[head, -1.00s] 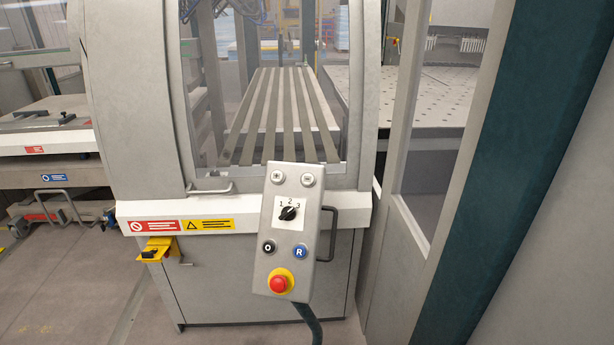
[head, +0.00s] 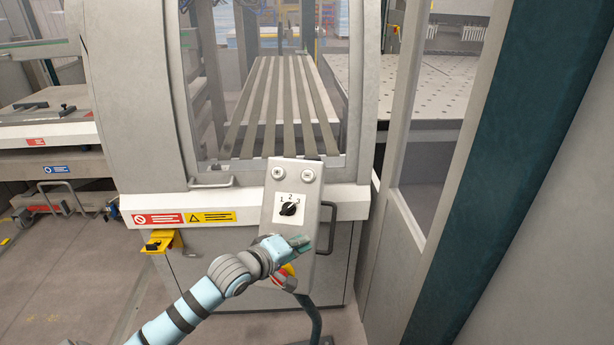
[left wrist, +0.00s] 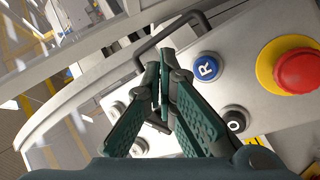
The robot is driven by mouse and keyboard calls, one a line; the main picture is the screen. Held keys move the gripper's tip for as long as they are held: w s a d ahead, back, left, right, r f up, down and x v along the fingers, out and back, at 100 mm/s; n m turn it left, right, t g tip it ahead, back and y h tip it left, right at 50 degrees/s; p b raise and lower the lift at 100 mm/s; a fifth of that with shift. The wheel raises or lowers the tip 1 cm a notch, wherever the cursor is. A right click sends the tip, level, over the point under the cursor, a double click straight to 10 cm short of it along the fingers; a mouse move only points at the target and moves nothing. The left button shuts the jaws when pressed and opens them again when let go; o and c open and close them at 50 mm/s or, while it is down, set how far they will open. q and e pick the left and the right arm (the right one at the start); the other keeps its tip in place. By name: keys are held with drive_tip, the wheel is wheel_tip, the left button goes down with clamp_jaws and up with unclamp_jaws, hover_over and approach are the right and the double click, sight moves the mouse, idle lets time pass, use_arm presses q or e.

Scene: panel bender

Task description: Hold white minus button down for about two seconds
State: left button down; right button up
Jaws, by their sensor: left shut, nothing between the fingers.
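The grey control panel (head: 295,200) carries two white buttons side by side at its top. The right one (head: 307,175) appears to bear the minus mark; the left one (head: 278,173) is its neighbour. In the left wrist view the panel is turned, and the likely minus button (left wrist: 115,110) is at the lower left, beyond the fingers. My left gripper (head: 302,243) is shut and empty, over the lower part of the panel, below both white buttons and apart from them. It hides the black O and blue R buttons in the head view. My right gripper is out of view.
The selector knob (head: 289,209) sits between my left gripper and the white buttons. A handle (head: 331,228) runs along the panel's right side. The red emergency stop (left wrist: 298,72), blue R button (left wrist: 206,68) and black O button (left wrist: 234,119) are close by.

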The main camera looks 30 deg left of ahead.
sight(308, 176)
use_arm(q)
drive_tip(key=w+a+r+n+t, duration=0.1)
drive_tip(key=w+r+n+t, duration=0.1)
drive_tip(key=r, duration=0.6)
drive_tip(key=w+a+r+n+t+h, duration=0.1)
drive_tip(key=w+a+r+n+t, duration=0.1)
drive_tip(key=r, duration=0.6)
drive_tip(key=shift+w+n, duration=0.4)
drive_tip(key=shift+n, duration=0.4)
drive_tip(key=shift+w+a+f, duration=0.1)
drive_tip(key=shift+w+a, duration=0.05)
drive_tip(key=w+a+f+b, duration=0.2)
drive_tip(key=w+f+b, duration=0.3)
drive_tip(key=b, duration=0.3)
drive_tip(key=shift+w+a+f, duration=0.2)
drive_tip(key=shift+w+a, duration=0.1)
drive_tip(key=shift+w, duration=0.3)
drive_tip(key=shift+r, duration=0.1)
